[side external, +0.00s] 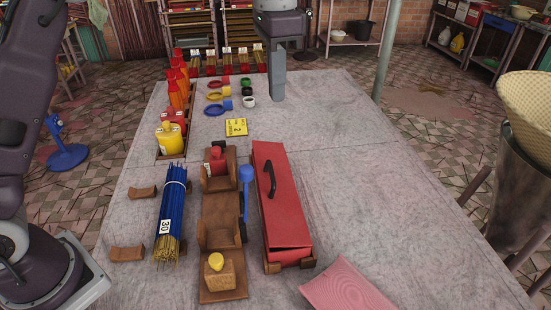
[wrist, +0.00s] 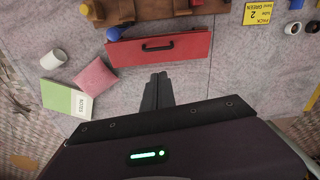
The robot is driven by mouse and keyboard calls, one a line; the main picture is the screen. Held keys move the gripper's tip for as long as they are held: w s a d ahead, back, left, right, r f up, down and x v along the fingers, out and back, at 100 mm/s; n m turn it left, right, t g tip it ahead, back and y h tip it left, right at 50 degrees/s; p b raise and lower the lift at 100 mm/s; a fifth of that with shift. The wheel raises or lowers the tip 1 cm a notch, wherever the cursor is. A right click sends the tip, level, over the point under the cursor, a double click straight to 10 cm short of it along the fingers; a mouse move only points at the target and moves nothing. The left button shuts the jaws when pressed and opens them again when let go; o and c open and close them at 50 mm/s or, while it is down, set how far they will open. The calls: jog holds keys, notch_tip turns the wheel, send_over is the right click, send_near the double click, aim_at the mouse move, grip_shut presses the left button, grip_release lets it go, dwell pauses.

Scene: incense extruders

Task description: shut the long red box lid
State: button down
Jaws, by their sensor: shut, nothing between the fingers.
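The long red box (side external: 292,256) lies lengthwise on the table in brown end supports. Its red lid (side external: 283,205) has a black handle towards the left side and sits slightly askew, with a thin dark gap visible at the near end. How far the lid is raised is hard to tell. The lid also shows in the wrist view (wrist: 190,50), handle facing up.
Brown wooden stands (side external: 220,235) and a blue-handled tool (side external: 246,180) stand close left of the box. A bundle of blue sticks (side external: 171,215) lies further left. A pink cushion (side external: 346,288) lies at the near right. The table right of the box is clear.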

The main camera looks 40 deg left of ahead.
notch_tip(320, 180, down, 4)
jog(key=w+d+m, duration=0.1)
jog(key=w+d, duration=0.1)
jog(key=g, duration=0.1)
send_near(267, 184)
jog(key=shift+w+d+f, duration=0.95)
jog(key=shift+d+f, duration=0.15)
jog(key=shift+s+a+f, duration=0.3)
jog(key=shift+f, duration=0.15)
jog(key=shift+s+a+f, duration=0.7)
jog(key=shift+s+a, duration=0.1)
jog(key=shift+r, duration=0.1)
